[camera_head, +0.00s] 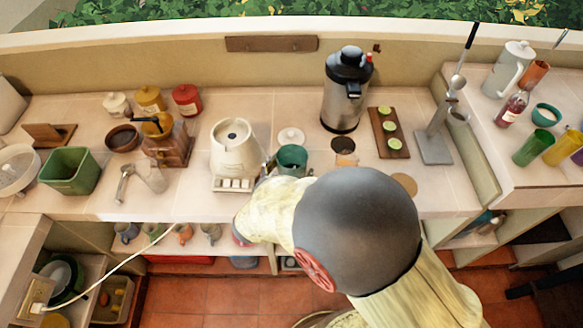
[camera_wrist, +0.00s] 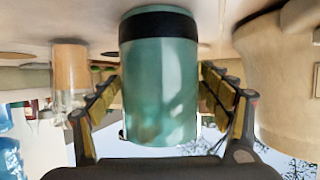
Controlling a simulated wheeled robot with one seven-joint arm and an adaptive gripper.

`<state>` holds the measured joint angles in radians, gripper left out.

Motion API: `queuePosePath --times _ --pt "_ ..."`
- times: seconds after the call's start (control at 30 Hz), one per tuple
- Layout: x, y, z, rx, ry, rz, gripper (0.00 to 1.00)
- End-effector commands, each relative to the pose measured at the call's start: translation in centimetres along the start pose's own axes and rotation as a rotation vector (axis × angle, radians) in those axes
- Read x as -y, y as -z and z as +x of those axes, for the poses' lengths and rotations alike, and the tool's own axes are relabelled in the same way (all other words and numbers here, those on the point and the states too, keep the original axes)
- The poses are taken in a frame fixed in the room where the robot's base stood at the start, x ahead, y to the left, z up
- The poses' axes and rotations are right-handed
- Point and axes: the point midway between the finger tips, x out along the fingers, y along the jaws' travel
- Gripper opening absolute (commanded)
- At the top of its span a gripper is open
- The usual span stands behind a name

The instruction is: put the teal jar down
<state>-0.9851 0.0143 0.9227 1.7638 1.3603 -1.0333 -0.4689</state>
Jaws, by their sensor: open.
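The teal jar (camera_head: 292,157) stands upright on the counter between the cream appliance and a small glass jar. In the wrist view, where the counter appears at the top, the teal jar (camera_wrist: 160,80) fills the middle and its dark-banded end is against the counter. My gripper (camera_wrist: 160,85) is open, with one finger on each side of the jar. Narrow gaps show between the fingers and the jar wall. In the head view my arm hides most of the gripper and the jar's lower front.
The cream appliance (camera_head: 236,150) stands close on the left. A white lidded pot (camera_head: 291,136) is just behind the jar. The small glass jar (camera_head: 344,150) is to the right. A steel urn (camera_head: 345,95) and a board with lime slices (camera_head: 378,130) stand farther back right.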

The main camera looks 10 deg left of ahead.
Motion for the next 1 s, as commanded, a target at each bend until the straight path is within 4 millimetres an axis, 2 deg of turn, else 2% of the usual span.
queuePosePath --times 0.17,0.4,0.6,0.77,1.0 --pt "0.1 0.1 -2.8 0.001 0.004 -0.003 0.79" --pt "0.2 0.1 -7.9 0.0 0.005 -0.002 0.79" --pt "0.1 0.1 -10.8 0.0 0.003 -0.002 0.79" --pt "0.0 0.0 -11.8 0.0 0.001 -0.002 0.79" --pt "0.0 -0.1 -11.9 0.0 0.0 -0.001 0.79"
